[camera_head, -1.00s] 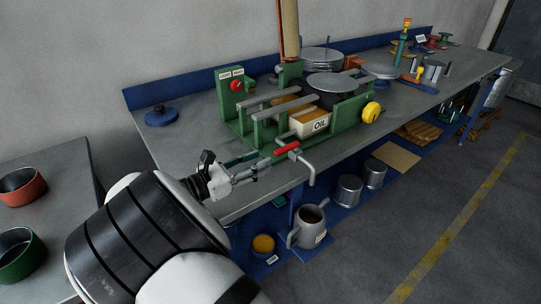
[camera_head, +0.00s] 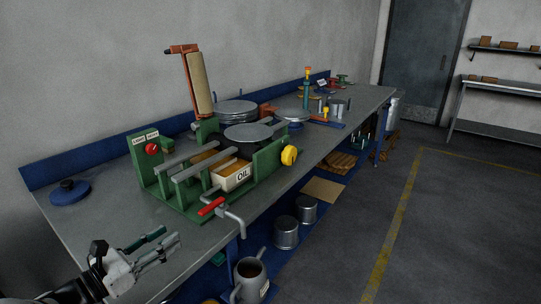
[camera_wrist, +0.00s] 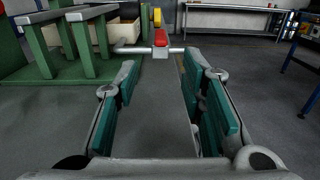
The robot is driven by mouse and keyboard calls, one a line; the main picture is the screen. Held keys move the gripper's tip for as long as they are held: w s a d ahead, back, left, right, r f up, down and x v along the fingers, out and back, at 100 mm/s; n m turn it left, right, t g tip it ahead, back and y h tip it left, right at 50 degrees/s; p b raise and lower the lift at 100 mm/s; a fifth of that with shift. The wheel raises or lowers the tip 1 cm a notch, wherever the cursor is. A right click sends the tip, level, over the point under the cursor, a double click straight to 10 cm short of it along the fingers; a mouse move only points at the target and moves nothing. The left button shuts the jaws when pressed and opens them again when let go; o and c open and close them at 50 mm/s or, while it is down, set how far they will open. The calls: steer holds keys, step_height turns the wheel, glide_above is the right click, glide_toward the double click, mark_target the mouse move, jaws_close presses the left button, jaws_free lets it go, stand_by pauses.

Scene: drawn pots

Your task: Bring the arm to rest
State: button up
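My gripper (camera_head: 160,247) shows at the lower left of the head view, over the near edge of the grey workbench (camera_head: 110,215). Its fingers with teal pads are spread apart. In the wrist view my gripper (camera_wrist: 160,72) is open with nothing between the fingers. A crank with a red grip (camera_head: 211,206) sticks out from the front of the green machine (camera_head: 180,205). The red grip also shows in the wrist view (camera_wrist: 160,37), beyond the fingertips and apart from them. Most of my arm is outside the head view.
The machine carries a tray marked OIL (camera_head: 233,178) and a yellow knob (camera_head: 289,155). A blue lidded pot piece (camera_head: 70,192) lies on the bench at left. A grey jug (camera_head: 250,280) and metal pots (camera_head: 286,232) stand on the lower shelf. The floor at right is clear.

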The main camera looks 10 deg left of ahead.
steer(key=w+d+r+m+g+h, duration=0.1)
steer(key=w+d+r+m+g, duration=0.2)
steer(key=d, duration=0.5)
steer(key=w+d+r+m+g+h, duration=0.1)
steer(key=w+d+r+m+g, duration=0.25)
steer(key=d, duration=0.45)
steer(key=w+d+r+m+g, duration=0.3)
steer(key=d+r+m, duration=0.1)
steer(key=d, duration=0.5)
steer(key=s+d+r+m+g+y, duration=0.1)
steer(key=d+r+m+g, duration=0.1)
steer(key=d, duration=0.4)
steer(key=s+d+r+m+g, duration=0.1)
steer(key=d+m, duration=0.1)
steer(key=d, duration=0.3)
steer(key=s+d+r+m+g+y+p, duration=0.15)
steer(key=s+d+r+m+y, duration=0.25)
steer(key=s+d+m, duration=0.7)
steer(key=s+d+f+m+t+y, duration=0.1)
steer(key=s+d+m+y, duration=0.3)
steer(key=s, duration=0.9)
steer(key=d+m, duration=0.2)
steer(key=shift+d+t, duration=0.3)
steer(key=shift+d, duration=0.1)
